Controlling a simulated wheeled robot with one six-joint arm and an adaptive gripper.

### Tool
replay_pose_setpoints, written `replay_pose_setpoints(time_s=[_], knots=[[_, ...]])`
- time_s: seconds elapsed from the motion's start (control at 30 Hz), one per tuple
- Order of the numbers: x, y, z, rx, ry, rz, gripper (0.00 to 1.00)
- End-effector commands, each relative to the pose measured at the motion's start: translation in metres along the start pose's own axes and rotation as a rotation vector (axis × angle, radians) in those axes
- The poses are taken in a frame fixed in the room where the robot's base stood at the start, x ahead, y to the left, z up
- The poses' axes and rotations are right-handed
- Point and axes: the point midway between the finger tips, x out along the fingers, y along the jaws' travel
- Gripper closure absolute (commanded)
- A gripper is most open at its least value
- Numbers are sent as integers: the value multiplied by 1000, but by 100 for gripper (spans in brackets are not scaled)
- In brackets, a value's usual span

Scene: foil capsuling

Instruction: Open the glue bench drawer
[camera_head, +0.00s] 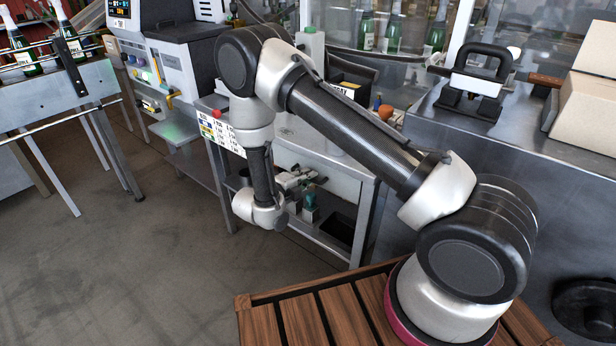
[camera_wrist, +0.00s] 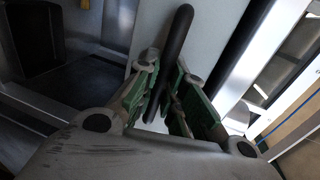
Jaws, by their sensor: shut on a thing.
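The glue bench (camera_head: 335,160) is a grey metal bench with an open lower shelf, behind my arm in the head view. In the wrist view a light grey panel, apparently the drawer front (camera_wrist: 205,45), carries a long black bar handle (camera_wrist: 179,35). My gripper (camera_wrist: 170,88) has its green-padded fingers on either side of this handle and is shut on it. In the head view my gripper (camera_head: 305,190) is low at the bench's front, partly hidden by my wrist. How far the drawer stands out cannot be told.
A dark bin (camera_head: 339,228) sits on the lower shelf. A small orange-topped bottle (camera_head: 385,112) and a black box (camera_head: 350,92) stand on the bench. A grey machine (camera_head: 165,60) is at left. Open floor (camera_head: 130,260) lies in front.

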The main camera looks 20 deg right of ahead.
Motion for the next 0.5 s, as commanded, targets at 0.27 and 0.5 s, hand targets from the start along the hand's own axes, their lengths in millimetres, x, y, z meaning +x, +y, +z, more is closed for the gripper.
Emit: replay_pose_setpoints(time_s=[0.27, 0.5], knots=[[-52, 11, 2, -1, -8, 1, 100], [-117, 25, 1, -1, -9, 2, 100]])
